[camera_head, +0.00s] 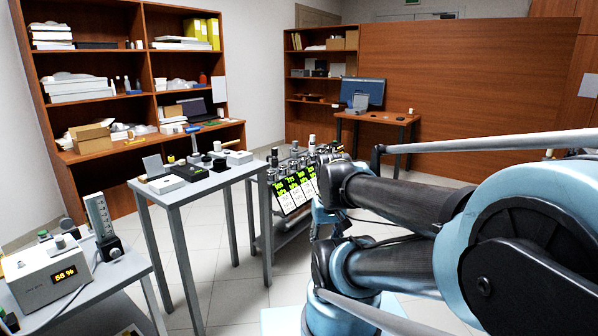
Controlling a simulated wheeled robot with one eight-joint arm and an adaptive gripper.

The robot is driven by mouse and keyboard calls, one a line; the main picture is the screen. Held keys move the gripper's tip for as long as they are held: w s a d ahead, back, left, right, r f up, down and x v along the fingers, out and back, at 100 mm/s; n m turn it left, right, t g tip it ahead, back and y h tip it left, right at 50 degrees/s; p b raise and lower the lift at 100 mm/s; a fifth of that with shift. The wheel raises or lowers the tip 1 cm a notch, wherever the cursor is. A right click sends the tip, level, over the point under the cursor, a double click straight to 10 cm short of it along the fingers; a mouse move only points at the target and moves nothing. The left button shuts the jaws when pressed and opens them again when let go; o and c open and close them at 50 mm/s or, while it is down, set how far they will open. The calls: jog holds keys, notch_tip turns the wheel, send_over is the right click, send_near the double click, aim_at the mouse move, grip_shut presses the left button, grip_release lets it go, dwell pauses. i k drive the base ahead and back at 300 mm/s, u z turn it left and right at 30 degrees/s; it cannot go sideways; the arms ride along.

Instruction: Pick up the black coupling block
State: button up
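Several small dark items stand on the grey middle table (183,198). They include a low black piece (190,172) behind a white box and a round black piece (219,165) to its right. They are too small for me to tell which, if any, is the black coupling block. My arm fills the right side and reaches toward the centre. I cannot make out my gripper; the arm links hide that area or it lies outside the view.
A bench at the lower left holds a white instrument (40,277) with a lit display. Bottles with green-marked labels (292,190) stand beside my arm. A wooden shelf unit (135,63) backs the tables. A desk with a monitor (362,92) stands far back. Tiled floor lies between.

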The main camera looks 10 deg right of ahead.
aim_at(274, 151)
jog(key=z, duration=1.1)
jog(key=i, duration=0.45)
jog(key=z, duration=0.7)
